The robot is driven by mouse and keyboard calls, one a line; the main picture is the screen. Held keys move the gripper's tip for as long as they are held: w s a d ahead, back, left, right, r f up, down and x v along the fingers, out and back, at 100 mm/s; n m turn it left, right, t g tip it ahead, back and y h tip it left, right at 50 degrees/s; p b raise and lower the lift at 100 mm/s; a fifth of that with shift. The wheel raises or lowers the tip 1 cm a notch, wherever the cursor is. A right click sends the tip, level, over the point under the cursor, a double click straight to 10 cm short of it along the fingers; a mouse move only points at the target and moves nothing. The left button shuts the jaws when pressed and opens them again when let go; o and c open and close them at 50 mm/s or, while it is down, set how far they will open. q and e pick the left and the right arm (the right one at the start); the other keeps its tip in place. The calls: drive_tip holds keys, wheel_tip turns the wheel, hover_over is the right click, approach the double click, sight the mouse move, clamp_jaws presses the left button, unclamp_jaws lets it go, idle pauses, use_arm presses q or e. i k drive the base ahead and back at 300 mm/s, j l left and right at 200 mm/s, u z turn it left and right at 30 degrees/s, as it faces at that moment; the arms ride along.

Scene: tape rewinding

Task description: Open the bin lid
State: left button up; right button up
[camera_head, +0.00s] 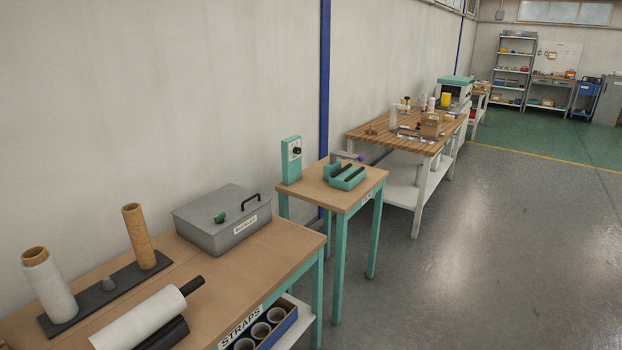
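A grey metal bin (210,241) with a label on its front stands at the back of the near wooden table. The label seems to read "BUCKLES". Its flat lid (215,202) is shut. A black handle (250,201) is on the lid near its right side. A small green piece (219,217) sits on the lid near the front edge. Neither of my grippers is in view, and nothing touches the bin.
Left of the bin, a dark base (106,290) carries a white roll (50,287) and an upright tan tube (138,238). A white roll (140,318) lies in front. A STRAPS box (288,334) is below the table edge. A small green-legged table (345,205) stands to the right.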

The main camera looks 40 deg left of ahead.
sight(237, 201)
drive_tip(key=i+u, duration=0.1)
drive_tip(key=i, duration=0.85)
drive_tip(key=i+l+u, duration=0.1)
drive_tip(key=i, duration=0.85)
drive_tip(key=i+u, duration=0.4)
drive_tip(key=i+l+u, duration=0.15)
drive_tip(key=u, duration=0.3)
drive_tip(key=i+l+u, duration=0.6)
drive_tip(key=u, duration=0.2)
drive_tip(key=i, duration=0.1)
